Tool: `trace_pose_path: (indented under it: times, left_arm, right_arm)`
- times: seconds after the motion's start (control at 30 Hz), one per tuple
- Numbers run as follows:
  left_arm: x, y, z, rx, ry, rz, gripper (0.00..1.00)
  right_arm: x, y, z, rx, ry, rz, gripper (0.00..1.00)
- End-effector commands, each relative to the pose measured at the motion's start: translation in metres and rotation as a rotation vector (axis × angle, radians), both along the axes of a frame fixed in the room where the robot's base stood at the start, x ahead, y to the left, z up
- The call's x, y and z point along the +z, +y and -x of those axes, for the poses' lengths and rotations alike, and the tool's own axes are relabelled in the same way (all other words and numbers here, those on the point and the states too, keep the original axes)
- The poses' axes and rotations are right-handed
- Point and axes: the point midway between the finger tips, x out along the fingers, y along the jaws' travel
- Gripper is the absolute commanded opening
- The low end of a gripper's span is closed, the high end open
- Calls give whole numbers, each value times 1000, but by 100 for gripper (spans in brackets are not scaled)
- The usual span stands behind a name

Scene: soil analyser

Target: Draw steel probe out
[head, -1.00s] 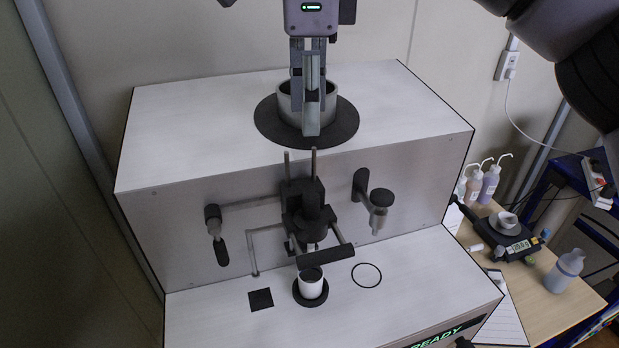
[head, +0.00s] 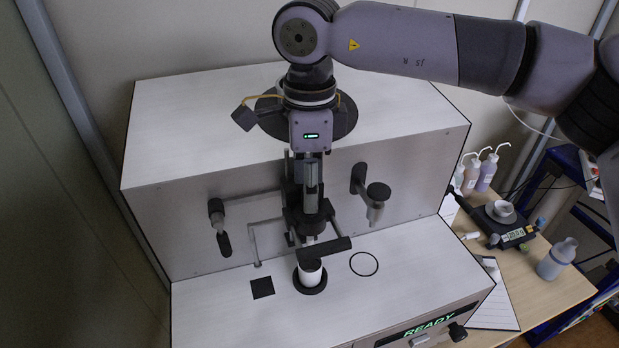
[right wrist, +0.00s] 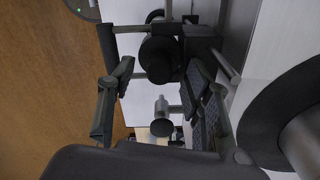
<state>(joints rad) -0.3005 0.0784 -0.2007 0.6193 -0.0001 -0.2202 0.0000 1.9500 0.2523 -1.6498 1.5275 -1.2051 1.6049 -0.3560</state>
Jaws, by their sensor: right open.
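The analyser (head: 215,165) has a dark carriage (head: 290,200) on its front face. A short pale steel part shows below the carriage, above a white cup (head: 311,273); I cannot tell whether it is the steel probe. My right gripper (head: 311,208) points down in front of the carriage and hides much of it. In the right wrist view my fingers (right wrist: 155,105) are spread, with a round black knob (right wrist: 160,57) showing in the gap, apparently not gripped. My left gripper is not in view.
A dark crossbar (head: 325,250) sits just above the cup. Lever handles flank the carriage, one left (head: 217,212) and one right (head: 377,195). A black ring (head: 345,118) lies on top of the analyser. A side table (head: 560,285) holds bottles and a scale.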

Motion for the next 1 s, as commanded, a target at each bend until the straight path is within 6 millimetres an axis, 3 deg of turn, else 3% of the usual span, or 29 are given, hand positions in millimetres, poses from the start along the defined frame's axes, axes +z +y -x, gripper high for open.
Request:
trace_pose_path:
  times: [0.13,0.8,1.0]
  left_arm:
    - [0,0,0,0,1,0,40]
    - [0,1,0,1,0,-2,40]
    - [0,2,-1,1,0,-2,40]
  right_arm:
    - [0,0,0,0,0,0,44]
    - [1,0,0,0,0,0,0]
    - [1,0,0,0,0,0,0]
